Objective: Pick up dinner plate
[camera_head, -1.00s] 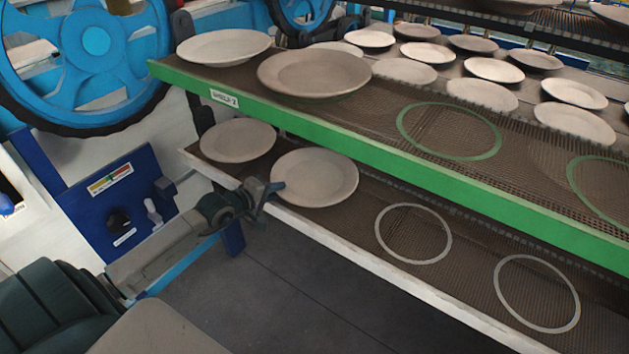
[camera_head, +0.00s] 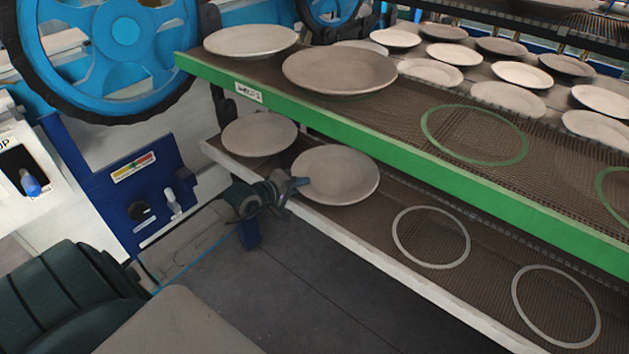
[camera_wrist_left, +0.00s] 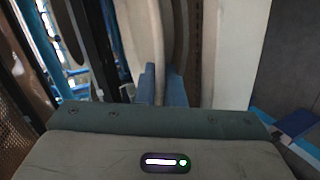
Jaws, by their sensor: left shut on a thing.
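A grey-beige dinner plate (camera_head: 338,174) lies on the lower, white-edged shelf (camera_head: 372,256) in the head view. My left gripper (camera_head: 298,185) is at its left front rim, shut on that rim. The plate still appears to be at shelf level; I cannot tell whether it is lifted. In the left wrist view the blue fingers (camera_wrist_left: 161,88) stand close together with a pale plate edge (camera_wrist_left: 152,45) running up between them. My right gripper is not in view.
Another plate (camera_head: 258,135) sits behind on the lower shelf. The green-edged upper shelf (camera_head: 330,138) overhangs it and carries a large plate (camera_head: 339,70) and another plate (camera_head: 250,40). A blue control panel (camera_head: 137,200) stands at left. Marked rings on the lower shelf are empty.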

